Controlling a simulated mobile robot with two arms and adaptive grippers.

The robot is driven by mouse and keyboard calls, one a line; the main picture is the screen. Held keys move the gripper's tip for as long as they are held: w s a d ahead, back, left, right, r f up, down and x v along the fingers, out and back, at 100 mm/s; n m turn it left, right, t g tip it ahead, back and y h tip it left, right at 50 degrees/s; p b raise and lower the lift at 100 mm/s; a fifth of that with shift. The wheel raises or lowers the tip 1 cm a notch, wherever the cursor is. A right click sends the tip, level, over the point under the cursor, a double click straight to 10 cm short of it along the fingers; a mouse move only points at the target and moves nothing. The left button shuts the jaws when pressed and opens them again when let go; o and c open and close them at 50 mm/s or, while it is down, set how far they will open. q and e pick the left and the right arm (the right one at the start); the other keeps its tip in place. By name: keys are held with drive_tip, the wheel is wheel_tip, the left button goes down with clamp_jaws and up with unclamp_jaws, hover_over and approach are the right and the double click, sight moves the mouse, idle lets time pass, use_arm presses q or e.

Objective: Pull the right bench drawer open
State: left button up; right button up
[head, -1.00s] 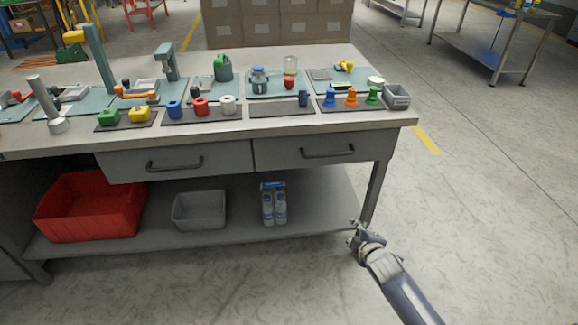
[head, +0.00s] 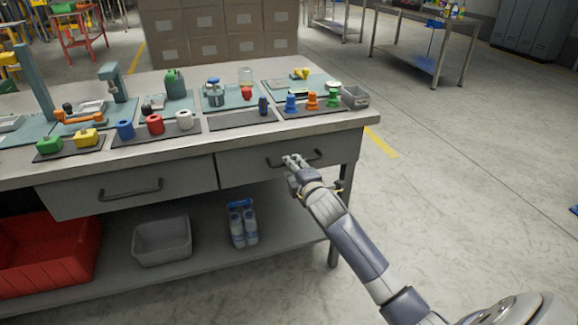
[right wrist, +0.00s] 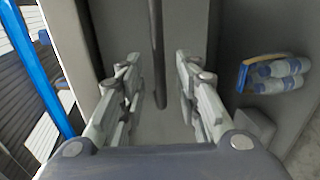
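The right bench drawer (head: 240,170) is a grey front under the bench top, and it looks shut. Its dark bar handle (head: 314,158) is partly hidden behind my right gripper (head: 293,161) in the head view. In the right wrist view the handle (right wrist: 158,45) runs up the picture between the spread fingers of my right gripper (right wrist: 158,80), with a gap on both sides. The gripper is open and faces the drawer front (right wrist: 125,30). I cannot tell whether the fingertips reach past the bar. My left gripper is not in view.
The left drawer (head: 80,194) with its own handle is beside it. On the lower shelf stand bottles (head: 243,226), a grey bin (head: 162,241) and a red crate (head: 45,258). Coloured parts lie on mats on the bench top (head: 345,120).

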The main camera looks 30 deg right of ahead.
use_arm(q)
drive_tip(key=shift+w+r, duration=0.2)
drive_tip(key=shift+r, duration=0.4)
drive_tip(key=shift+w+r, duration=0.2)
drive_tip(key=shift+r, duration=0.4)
use_arm(e)
drive_tip(key=shift+x, duration=1.85)
clamp_jaws()
